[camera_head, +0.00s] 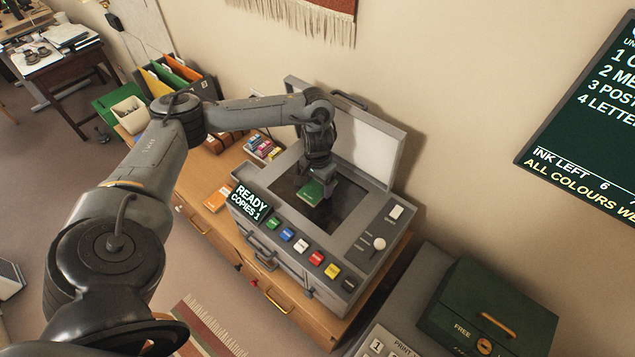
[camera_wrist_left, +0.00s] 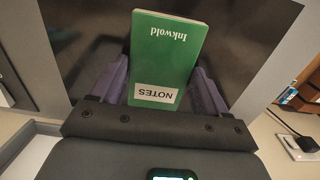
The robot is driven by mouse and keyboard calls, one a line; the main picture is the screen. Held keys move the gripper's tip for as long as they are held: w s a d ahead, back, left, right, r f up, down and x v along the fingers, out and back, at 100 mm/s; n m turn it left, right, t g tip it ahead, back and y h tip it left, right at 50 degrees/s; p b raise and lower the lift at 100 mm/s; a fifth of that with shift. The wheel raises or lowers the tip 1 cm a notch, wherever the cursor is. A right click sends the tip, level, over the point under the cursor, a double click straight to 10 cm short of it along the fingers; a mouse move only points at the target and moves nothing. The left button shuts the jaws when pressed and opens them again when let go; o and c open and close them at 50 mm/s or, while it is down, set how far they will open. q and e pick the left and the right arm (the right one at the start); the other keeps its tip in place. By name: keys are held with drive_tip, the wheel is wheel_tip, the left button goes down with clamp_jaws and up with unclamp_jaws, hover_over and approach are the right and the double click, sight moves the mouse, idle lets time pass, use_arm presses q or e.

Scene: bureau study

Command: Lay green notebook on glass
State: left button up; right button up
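The green notebook (camera_head: 311,193) is over the dark glass (camera_head: 291,187) of the open copier. Its cover faces up in the left wrist view (camera_wrist_left: 167,55), with "Inkwold" and a white "NOTES" label upside down. My left gripper (camera_head: 318,178) points down over the glass. In the left wrist view its two fingers (camera_wrist_left: 163,75) stand at the notebook's opposite long edges and look shut on it. I cannot tell whether the notebook touches the glass or is held just above it. My right gripper is not in view.
The copier lid (camera_head: 362,146) stands open behind the glass. Coloured buttons (camera_head: 302,245) and a "READY COPIES 1" display (camera_head: 251,203) are on its front. Small coloured boxes (camera_head: 263,147) stand left of it. A green box (camera_head: 487,304) is at the lower right.

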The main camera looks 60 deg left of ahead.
sight(317, 187)
use_arm(q)
drive_tip(key=o, duration=0.3)
drive_tip(key=shift+o, duration=0.2)
drive_tip(key=shift+r, duration=0.2)
wheel_tip(317, 187, up, 12)
drive_tip(key=p, duration=0.7)
